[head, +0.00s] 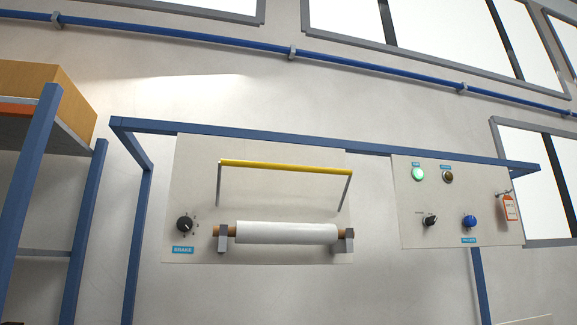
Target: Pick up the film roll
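The film roll (286,233) is a white roll on a brown core. It lies level across the lower part of a pale panel, its core ends resting in two grey brackets, the left one (223,238) and the right one (345,240). A yellow bar (286,166) on two thin grey arms stands above the roll, apart from it. Neither of my grippers shows in the head view.
A brake knob (184,224) sits left of the roll. A blue shelf (37,165) with a cardboard box (50,88) stands at left.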

